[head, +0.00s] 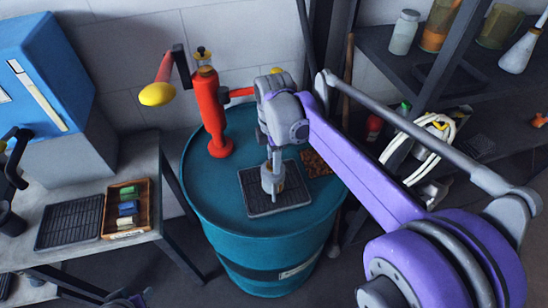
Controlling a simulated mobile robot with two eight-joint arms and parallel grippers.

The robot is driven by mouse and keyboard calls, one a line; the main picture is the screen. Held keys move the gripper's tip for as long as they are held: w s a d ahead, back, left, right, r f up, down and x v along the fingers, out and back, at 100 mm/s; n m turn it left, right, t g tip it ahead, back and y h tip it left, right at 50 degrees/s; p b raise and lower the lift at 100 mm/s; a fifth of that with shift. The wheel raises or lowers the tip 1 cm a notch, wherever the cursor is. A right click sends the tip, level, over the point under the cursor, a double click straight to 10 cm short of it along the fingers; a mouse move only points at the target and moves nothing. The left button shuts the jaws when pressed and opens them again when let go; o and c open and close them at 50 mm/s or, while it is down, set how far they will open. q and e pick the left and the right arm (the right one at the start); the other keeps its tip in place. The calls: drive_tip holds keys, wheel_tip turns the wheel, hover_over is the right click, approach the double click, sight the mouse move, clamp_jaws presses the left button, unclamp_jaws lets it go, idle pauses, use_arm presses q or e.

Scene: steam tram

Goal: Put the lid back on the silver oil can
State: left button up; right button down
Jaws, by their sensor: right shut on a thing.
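The silver oil can (268,186) stands upright on a black ribbed tray (294,199) on top of the teal drum. My right gripper (271,164) points down straight above the can, shut on a small grey piece that looks like the lid. The lid is mostly hidden by the fingers, and I cannot tell whether it touches the can's top.
A brown textured pad (316,163) lies right of the tray. Left is a bench with a wooden box (143,190); right are shelves with jars (403,34).

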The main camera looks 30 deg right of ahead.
use_arm(q)
drive_tip(key=shift+f, duration=0.15)
use_arm(e)
drive_tip(key=shift+f, duration=0.25)
idle(0.4)
drive_tip(key=shift+c, duration=1.4)
unclamp_jaws()
drive_tip(key=shift+o, duration=1.4)
drive_tip(key=shift+r, duration=0.15)
drive_tip(key=shift+r+p, duration=1.45)
drive_tip(key=shift+r, duration=1.45)
use_arm(q)
drive_tip(key=r, duration=0.1)
drive_tip(key=w+r, duration=0.1)
drive_tip(key=r, duration=0.1)
drive_tip(key=w+r, duration=0.1)
drive_tip(key=shift+r, duration=0.2)
